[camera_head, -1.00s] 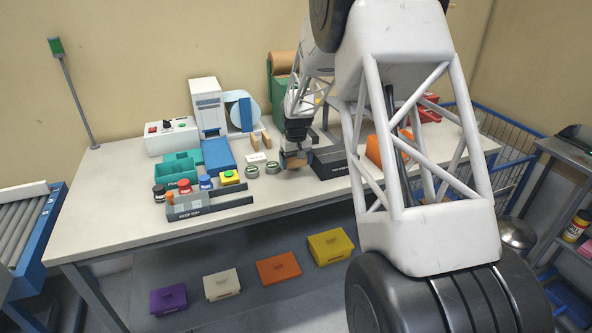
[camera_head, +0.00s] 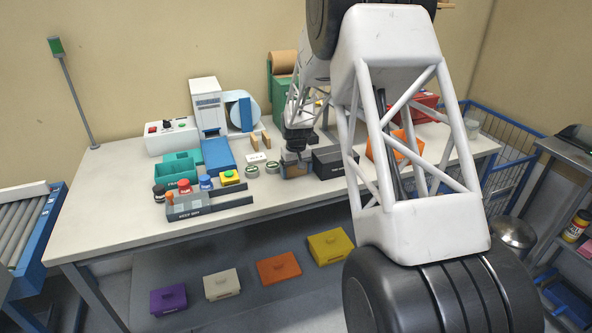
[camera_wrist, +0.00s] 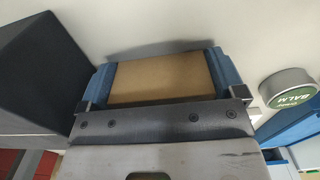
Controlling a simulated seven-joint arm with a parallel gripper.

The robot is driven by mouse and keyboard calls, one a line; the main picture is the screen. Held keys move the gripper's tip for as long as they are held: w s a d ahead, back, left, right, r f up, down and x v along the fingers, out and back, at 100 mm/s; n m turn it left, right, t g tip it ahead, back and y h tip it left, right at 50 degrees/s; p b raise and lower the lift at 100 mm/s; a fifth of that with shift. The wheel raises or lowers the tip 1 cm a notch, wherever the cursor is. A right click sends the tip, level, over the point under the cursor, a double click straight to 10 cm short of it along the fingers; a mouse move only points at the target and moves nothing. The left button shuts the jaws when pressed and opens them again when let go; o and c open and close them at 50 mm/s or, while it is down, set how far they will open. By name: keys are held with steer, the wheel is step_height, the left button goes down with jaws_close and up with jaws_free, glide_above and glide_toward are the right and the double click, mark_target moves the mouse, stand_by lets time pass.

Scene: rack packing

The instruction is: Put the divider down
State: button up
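The divider is a flat tan cardboard piece (camera_wrist: 160,78), seen in the wrist view between the two blue finger pads. My gripper (camera_head: 296,170) is shut on it, with a pad against each side. In the head view they are low at the white table top (camera_head: 120,190), between the round green-lidded tins and the black box. A shadow lies on the white surface close behind the divider. I cannot tell whether its lower edge touches the table.
The black box (camera_head: 335,163) stands close on the right. Two tins (camera_head: 273,168) stand close on the left; one balm tin (camera_wrist: 287,86) shows in the wrist view. Farther left are a grey tray (camera_head: 188,207), small jars and a teal bin (camera_head: 178,170). An orange bin (camera_head: 378,148) stands farther right.

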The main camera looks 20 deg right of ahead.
steer(key=shift+o, duration=0.8)
steer(key=shift+r, duration=0.1)
step_height(320, 180, up, 12)
stand_by(0.7)
